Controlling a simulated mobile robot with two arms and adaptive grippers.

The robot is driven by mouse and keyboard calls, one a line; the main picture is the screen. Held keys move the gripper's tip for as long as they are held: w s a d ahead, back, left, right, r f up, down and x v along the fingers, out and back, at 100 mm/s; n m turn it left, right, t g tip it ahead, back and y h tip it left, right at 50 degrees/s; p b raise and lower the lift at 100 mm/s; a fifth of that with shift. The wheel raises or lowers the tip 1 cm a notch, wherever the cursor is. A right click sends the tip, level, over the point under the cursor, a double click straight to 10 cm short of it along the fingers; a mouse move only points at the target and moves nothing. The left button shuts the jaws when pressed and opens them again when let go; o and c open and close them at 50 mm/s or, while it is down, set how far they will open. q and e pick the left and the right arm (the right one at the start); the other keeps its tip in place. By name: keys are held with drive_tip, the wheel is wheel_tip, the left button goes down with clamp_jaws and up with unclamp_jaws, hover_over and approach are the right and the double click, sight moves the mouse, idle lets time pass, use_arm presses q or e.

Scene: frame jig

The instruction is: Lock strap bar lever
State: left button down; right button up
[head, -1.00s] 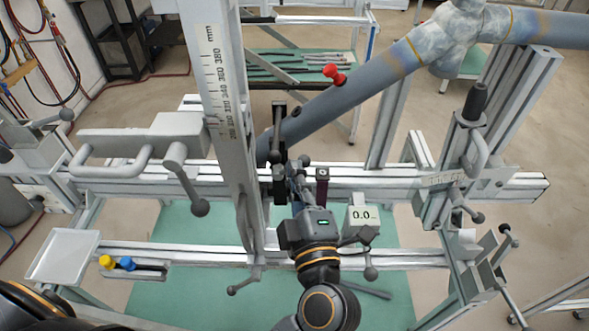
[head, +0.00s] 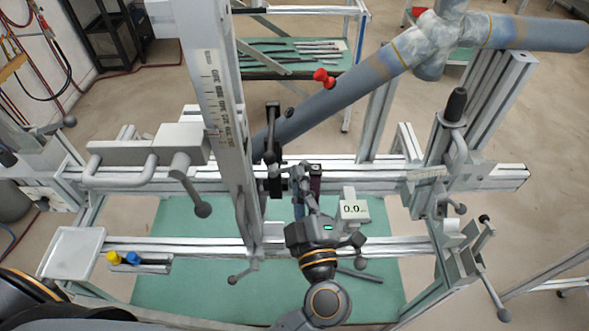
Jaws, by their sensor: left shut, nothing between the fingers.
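A black upright lever (head: 272,128) stands beside the ruled grey column, in front of the lower end of the sloping grey tube; I take it to be the strap bar lever. A black block (head: 273,185) sits below it. My left gripper (head: 299,174) comes up from the bottom of the head view. Its fingers are shut and empty, just right of the lever's foot and apart from its upper part. They partly cover a dark maroon block (head: 316,180). Whether the fingertips touch anything is hard to tell. My right gripper is out of view.
The ruled column (head: 215,100) stands close left of the gripper. A white tray (head: 75,252) is at the left.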

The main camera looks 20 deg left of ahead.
use_arm(q)
drive_tip(key=shift+d+f, duration=0.2)
drive_tip(key=shift+f, duration=0.1)
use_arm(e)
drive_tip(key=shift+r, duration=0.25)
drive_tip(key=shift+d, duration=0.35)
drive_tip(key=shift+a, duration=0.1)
